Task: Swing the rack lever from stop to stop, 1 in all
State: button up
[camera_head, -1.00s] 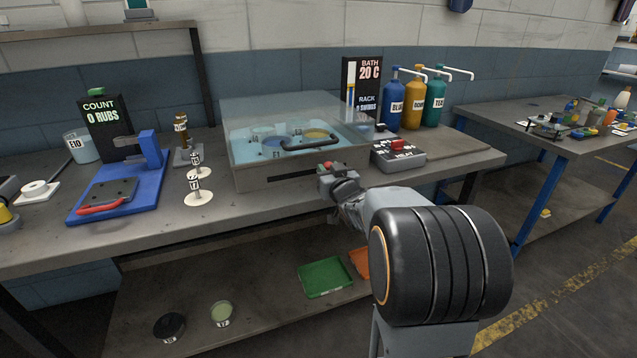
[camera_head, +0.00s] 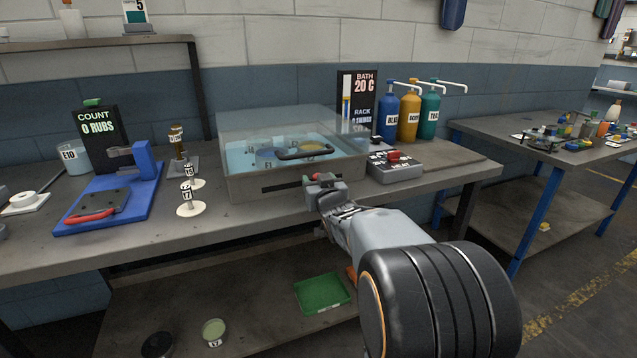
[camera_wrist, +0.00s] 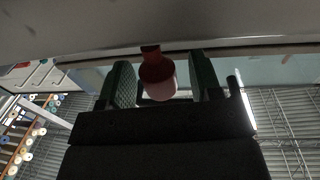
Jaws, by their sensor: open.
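The rack lever's red knob (camera_wrist: 158,80) shows in the wrist view between the two green-padded fingers of my open gripper (camera_wrist: 160,84). There is visible space on both sides of it. In the head view my gripper (camera_head: 317,182) is at the front of the clear-lidded bath (camera_head: 245,186), by the right part of its dark horizontal slot (camera_head: 285,186). The display (camera_head: 357,95) reads BATH 20 C and a rack count that looks like 0 swings.
A grey control box (camera_head: 395,168) with a red switch stands right of the bath. Blue, yellow and teal pump bottles (camera_head: 410,115) stand behind it. Small labelled weights (camera_head: 189,196) and a blue rubbing device (camera_head: 115,190) are on the left. A green tray (camera_head: 322,292) lies on the lower shelf.

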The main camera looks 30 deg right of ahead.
jog(key=shift+s, duration=0.1)
jog(key=p+v, duration=0.1)
jog(key=v, duration=1.2)
jog(key=shift+s, duration=0.3)
jog(key=shift+a, duration=0.1)
